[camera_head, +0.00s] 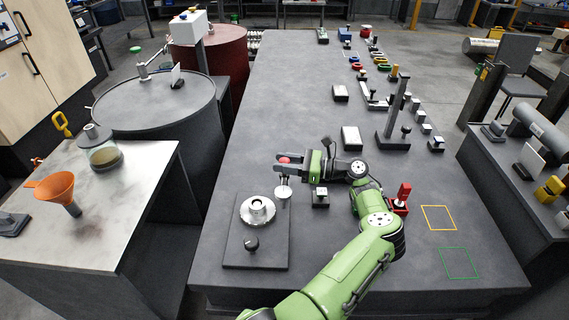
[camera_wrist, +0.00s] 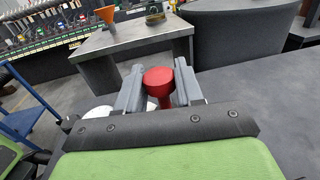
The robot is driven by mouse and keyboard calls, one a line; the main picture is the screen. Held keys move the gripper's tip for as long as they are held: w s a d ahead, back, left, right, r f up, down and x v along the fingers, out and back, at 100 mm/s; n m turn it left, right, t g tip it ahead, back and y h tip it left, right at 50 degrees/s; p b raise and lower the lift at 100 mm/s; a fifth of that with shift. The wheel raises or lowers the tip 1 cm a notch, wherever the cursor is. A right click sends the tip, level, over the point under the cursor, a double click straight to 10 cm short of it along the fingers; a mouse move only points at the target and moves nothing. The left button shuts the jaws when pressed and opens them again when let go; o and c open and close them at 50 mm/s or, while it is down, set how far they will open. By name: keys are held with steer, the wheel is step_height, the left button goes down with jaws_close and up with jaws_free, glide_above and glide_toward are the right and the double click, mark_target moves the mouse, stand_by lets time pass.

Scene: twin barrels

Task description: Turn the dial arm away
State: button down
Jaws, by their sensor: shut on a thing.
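The dial has a round silver hub (camera_head: 257,209) on a dark square base plate (camera_head: 240,258) at the near left of the long table. A short silver piece (camera_head: 284,190), seemingly the dial arm, shows to the right of the hub, below my gripper. A red knob (camera_head: 284,160) sits at its upper end; the join is partly hidden by the fingers. My gripper (camera_head: 281,168) reaches in from the right with its fingers shut around the knob. In the wrist view the red knob (camera_wrist: 158,80) and its red stem stand between both grey fingers.
A black knob (camera_head: 251,244) stands on the same plate, near the front. A small block with a silver knob (camera_head: 320,197) and a red clamp-like piece (camera_head: 401,198) stand close to my arm. The tabletop left of the plate is bare.

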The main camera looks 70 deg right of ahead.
steer(key=c, duration=0.8)
jaws_free()
steer(key=s+d+b, duration=0.1)
steer(key=s+d, duration=0.1)
steer(key=s, duration=1.3)
steer(key=shift+s, duration=0.3)
